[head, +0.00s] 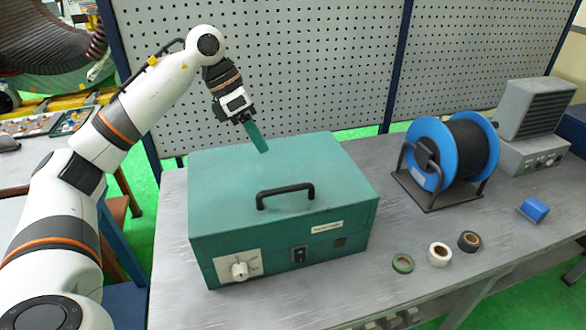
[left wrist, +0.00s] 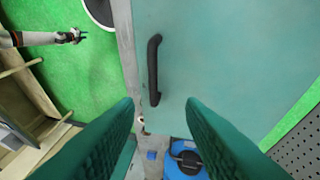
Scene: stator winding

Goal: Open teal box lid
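The teal box (head: 225,250) stands on the grey bench with its lid (head: 225,180) shut. A black bar handle (head: 285,194) is fixed near the lid's front edge. In the left wrist view the handle (left wrist: 153,70) runs upright on the lid (left wrist: 230,50), beyond the fingertips. My left gripper (head: 263,149) hangs above the lid, behind the handle and apart from it. Its teal fingers (left wrist: 160,104) are spread with nothing between them. My right gripper (left wrist: 80,36) shows small at the left of the wrist view, away from the box; its finger state is unclear.
A blue spool (head: 427,154) on a black stand is right of the box. A blue block (head: 534,210) and grey machine (head: 535,125) are farther right. A pegboard (head: 300,60) stands behind.

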